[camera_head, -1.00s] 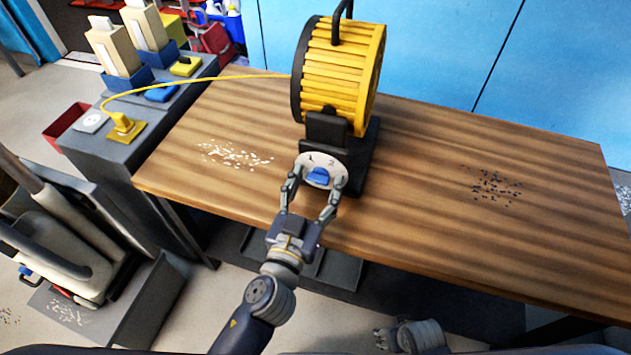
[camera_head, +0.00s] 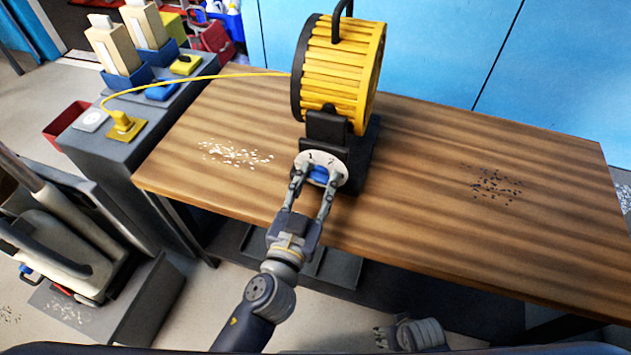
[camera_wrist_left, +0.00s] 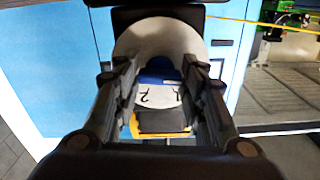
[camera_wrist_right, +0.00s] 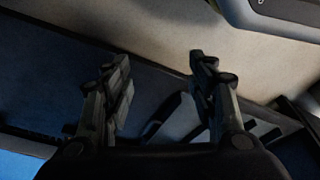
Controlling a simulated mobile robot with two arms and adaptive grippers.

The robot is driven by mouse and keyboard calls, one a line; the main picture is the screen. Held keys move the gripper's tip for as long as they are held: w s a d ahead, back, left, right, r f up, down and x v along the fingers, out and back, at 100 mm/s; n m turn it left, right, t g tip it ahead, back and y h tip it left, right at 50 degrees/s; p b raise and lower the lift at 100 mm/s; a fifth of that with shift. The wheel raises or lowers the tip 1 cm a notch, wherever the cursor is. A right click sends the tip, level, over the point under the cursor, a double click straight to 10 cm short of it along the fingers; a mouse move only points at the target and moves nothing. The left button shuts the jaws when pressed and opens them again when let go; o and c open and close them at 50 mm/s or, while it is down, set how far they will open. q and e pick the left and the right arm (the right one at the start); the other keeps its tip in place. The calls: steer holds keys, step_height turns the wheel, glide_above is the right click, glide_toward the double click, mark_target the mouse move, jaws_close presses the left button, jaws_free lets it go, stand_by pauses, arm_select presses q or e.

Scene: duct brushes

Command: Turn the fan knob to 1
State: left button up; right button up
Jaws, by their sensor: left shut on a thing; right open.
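The yellow ribbed drum fan (camera_head: 342,75) stands on a black base at the back of the wooden table. On its front is a white round dial (camera_head: 326,157) with printed numbers, 1 and 2 readable. The blue knob (camera_head: 318,175) is at the dial's middle and also shows in the left wrist view (camera_wrist_left: 158,76). My left gripper (camera_head: 317,172) is shut on the knob, one finger on each side, partly hiding it. Which number the knob points to is unclear. My right gripper (camera_wrist_right: 160,62) is open and empty, low in front of the table.
A yellow cable runs from the fan to a yellow plug (camera_head: 122,125) on the grey cabinet at left. White flakes (camera_head: 235,153) and dark bits (camera_head: 492,184) lie on the wooden table (camera_head: 430,240). The table around the fan is otherwise clear.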

arm_select(q)
steer(key=m, duration=0.5)
steer(key=m+p, duration=0.1)
steer(key=m, duration=0.3)
steer(key=shift+m, duration=0.9)
arm_select(e)
steer(key=shift+s+d+f, duration=0.1)
steer(key=shift+s+f, duration=0.35)
steer(key=shift+f, duration=0.4)
steer(key=shift+s+f, duration=0.45)
steer(key=shift+f, duration=0.35)
arm_select(q)
steer(key=o, duration=1.1)
steer(key=shift+c, duration=0.2)
